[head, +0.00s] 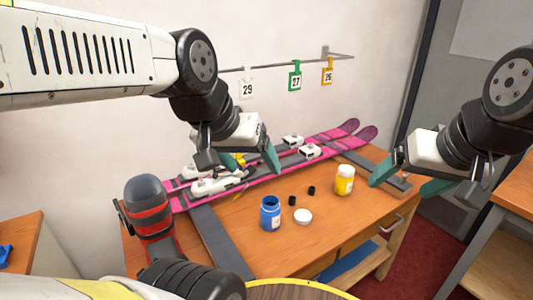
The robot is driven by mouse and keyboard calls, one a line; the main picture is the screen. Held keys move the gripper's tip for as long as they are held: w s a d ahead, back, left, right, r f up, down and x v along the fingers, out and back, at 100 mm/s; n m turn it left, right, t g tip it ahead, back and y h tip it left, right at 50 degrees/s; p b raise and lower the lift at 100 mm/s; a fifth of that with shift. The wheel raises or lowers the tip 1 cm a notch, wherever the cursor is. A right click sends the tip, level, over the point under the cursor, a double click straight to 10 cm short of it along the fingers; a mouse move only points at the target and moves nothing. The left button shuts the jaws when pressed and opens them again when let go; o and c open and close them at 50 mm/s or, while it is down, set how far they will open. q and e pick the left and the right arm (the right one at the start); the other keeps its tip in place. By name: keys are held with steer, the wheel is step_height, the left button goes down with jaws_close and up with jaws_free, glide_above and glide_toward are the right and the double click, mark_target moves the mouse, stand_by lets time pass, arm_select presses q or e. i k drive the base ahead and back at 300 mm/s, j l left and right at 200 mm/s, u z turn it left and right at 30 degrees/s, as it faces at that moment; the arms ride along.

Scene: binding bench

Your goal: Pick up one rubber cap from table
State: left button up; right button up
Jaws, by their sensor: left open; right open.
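Two small black rubber caps lie on the orange wooden table (243,206): one cap (292,201) next to a white lid, the other cap (311,190) a little farther right and back. My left gripper (240,162) is open and empty, in the air in front of the skis, up and left of the caps in the picture. My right gripper (408,184) is open and empty near the table's right end, well to the right of the caps. Both caps are in plain sight and touched by neither gripper.
An open blue jar (270,213) and the white lid (303,216) stand close to the caps; a yellow jar (345,180) is to their right. Pink skis (359,138) lie along the back. A black-and-red boot-like object (150,207) is at left.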

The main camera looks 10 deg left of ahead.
mark_target(311, 189)
steer(key=i+l+u, duration=0.2)
steer(key=l+u, duration=0.2)
steer(key=l, duration=0.25)
steer(key=i+l+u, duration=0.25)
steer(key=l+u, duration=0.25)
steer(key=l, duration=0.2)
steer(key=i+l+u, duration=0.1)
steer(key=l+u, duration=0.15)
steer(key=l, duration=0.15)
